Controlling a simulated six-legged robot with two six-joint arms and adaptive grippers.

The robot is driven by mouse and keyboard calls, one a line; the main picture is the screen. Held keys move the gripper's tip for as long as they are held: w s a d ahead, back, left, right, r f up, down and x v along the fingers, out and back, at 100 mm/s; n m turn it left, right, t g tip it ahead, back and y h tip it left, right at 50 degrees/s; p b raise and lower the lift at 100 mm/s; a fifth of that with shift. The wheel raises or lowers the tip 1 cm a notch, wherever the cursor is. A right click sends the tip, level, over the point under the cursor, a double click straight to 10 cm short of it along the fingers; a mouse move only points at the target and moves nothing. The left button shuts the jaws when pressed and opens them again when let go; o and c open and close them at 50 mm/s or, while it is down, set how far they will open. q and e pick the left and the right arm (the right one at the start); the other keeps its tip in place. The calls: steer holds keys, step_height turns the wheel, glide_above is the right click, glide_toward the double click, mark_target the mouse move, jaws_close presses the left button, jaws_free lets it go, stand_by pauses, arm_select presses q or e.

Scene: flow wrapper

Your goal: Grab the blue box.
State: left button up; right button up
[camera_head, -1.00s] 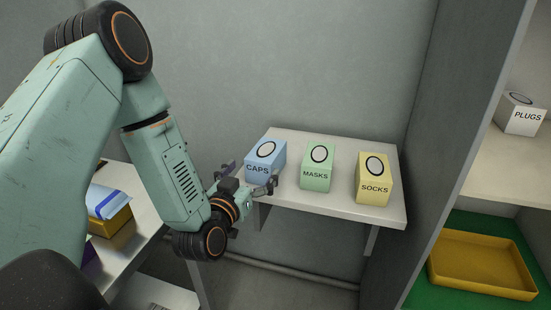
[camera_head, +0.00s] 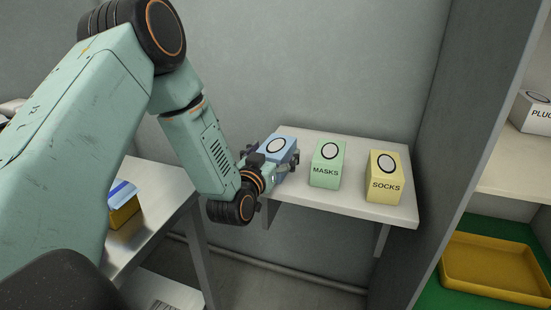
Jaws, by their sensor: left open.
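The gripper is open and right at the near left side of the box, with one finger by the left face and the other by the front right. I cannot tell whether the fingers touch the box. My right gripper is not in view.
On the white shelf (camera_head: 343,202), a green MASKS box (camera_head: 327,171) and a yellow SOCKS box (camera_head: 384,187) stand to the right. A metal table (camera_head: 160,215) is at lower left. A yellow tray (camera_head: 495,268) and a PLUGS box (camera_head: 534,112) are at right.

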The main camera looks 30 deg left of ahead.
arm_select(q)
steer(key=shift+w+d, duration=0.15)
steer(key=shift+c, duration=1.2)
steer(key=c, duration=1)
